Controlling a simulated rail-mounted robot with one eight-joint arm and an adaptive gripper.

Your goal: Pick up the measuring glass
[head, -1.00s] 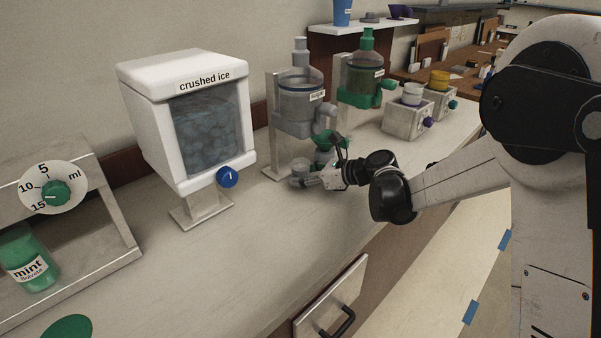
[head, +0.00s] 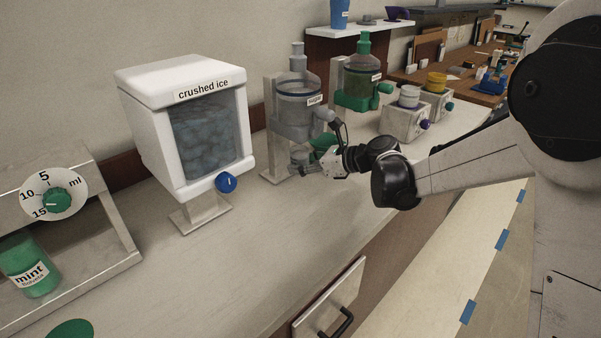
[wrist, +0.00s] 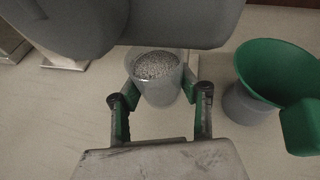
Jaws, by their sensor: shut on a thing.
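The measuring glass (wrist: 157,88) is a small clear cup with pale, grainy contents. It stands upright between the two fingers of my gripper (wrist: 160,92) in the wrist view. My gripper is shut on it from both sides. In the head view the glass (head: 299,156) is small and partly covered by my gripper (head: 304,169), below the sugar dispenser (head: 297,105). It appears to be held a little above the counter.
A green funnel-shaped cup (wrist: 262,68) stands close on the right in the wrist view. A large grey part (wrist: 185,20) overhangs the glass there. The crushed ice dispenser (head: 150,125) is to the left. The front counter (head: 225,265) is clear.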

